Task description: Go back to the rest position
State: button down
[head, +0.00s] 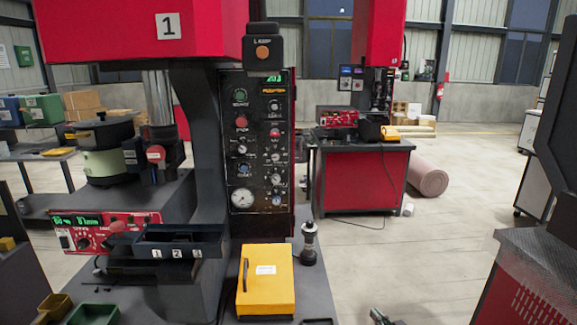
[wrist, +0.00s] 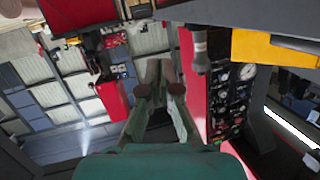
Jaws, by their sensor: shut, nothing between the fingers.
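My gripper (wrist: 159,91) shows in the middle of the wrist view, with its two fingers pointing away from the camera. It is shut and holds nothing. The press station, with its black control panel (head: 260,145), stands left of centre in the head view. The panel also shows in the wrist view (wrist: 226,95), to the right of the fingers, in a turned picture. No contact between the fingers and the station shows. In the head view a small metallic part at the bottom edge may belong to my arm, but too little shows to tell.
A yellow box (head: 266,280) and a black knobbed post (head: 309,245) stand on the station's bench. A dark numbered tray (head: 178,242) is to their left. A red cabinet (head: 362,180) stands farther back. A grey-topped red unit (head: 535,275) is at the right. Open floor lies between.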

jog(key=s+a+f+m+h, duration=0.15)
jog(key=s+f, duration=0.25)
jog(key=s, duration=0.7)
jog(key=s+a+f+g+h, duration=0.15)
jog(key=s+f, duration=0.25)
jog(key=s, duration=0.7)
jog(key=s+a+f+m+t+h, duration=0.15)
jog(key=s+f, duration=0.25)
jog(key=s, duration=0.7)
jog(key=a+r+v, duration=0.1)
jog(key=a+v, duration=0.1)
jog(key=v, duration=1.3)
jog(key=s+r+n, duration=0.1)
jog(key=s+r, duration=1.1)
jog(key=r, duration=0.1)
jog(key=shift+s+a+n, duration=0.2)
jog(key=shift+a+n, duration=0.1)
jog(key=shift+a, duration=0.15)
jog(key=shift+r, duration=0.1)
